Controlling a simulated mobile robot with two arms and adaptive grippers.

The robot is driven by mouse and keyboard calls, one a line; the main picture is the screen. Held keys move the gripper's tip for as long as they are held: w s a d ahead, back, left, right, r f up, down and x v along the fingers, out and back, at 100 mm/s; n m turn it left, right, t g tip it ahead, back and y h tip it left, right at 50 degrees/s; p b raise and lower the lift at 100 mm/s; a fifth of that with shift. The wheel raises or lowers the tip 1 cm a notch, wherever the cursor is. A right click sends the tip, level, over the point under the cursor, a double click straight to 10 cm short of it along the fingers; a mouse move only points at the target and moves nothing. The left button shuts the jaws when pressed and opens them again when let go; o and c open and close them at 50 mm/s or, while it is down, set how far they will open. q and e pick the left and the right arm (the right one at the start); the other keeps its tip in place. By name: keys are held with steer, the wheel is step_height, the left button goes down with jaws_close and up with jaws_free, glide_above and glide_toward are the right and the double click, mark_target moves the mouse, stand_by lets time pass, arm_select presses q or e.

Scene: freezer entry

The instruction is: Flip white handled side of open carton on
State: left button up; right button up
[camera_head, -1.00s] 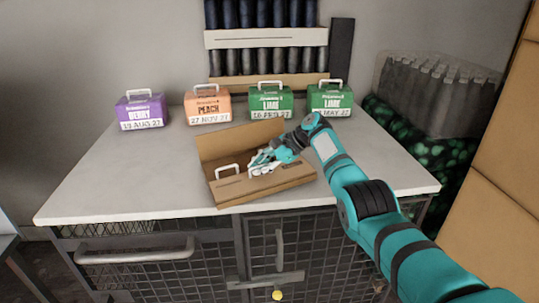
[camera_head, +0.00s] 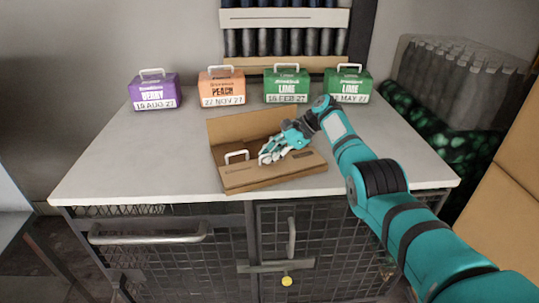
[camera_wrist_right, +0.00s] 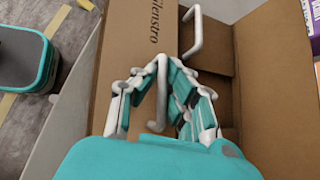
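The open brown carton (camera_head: 270,181) lies on the counter, its rear panel raised and its inside partly visible. One white handle (camera_head: 237,156) stands on its handled front side; it also shows in the right wrist view (camera_wrist_right: 194,34). A second white handle (camera_wrist_right: 158,112) is between the fingers of my right gripper (camera_wrist_right: 170,68). These fingers converge to a narrow gap with the handle between them and look shut on it; the exact contact is partly hidden. In the head view, my right gripper (camera_head: 268,157) is at the carton's right half. My left gripper is not in view.
Purple (camera_head: 154,92), orange (camera_head: 222,88) and two green cartons (camera_head: 286,86) (camera_head: 346,86) stand closed along the back of the counter (camera_head: 120,165). The counter is clear left of the open carton. Wrapped bottles (camera_head: 450,85) stand at the right.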

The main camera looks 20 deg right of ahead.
steer(key=o, duration=0.5)
steer(key=shift+d, duration=0.1)
steer(key=shift+c, duration=0.2)
steer(key=shift+d+r, duration=0.1)
steer(key=shift+r, duration=0.05)
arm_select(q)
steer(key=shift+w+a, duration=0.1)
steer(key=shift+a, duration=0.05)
arm_select(e)
steer(key=v, duration=1.1)
steer(key=shift+d+r, duration=0.15)
steer(key=shift+d, duration=0.1)
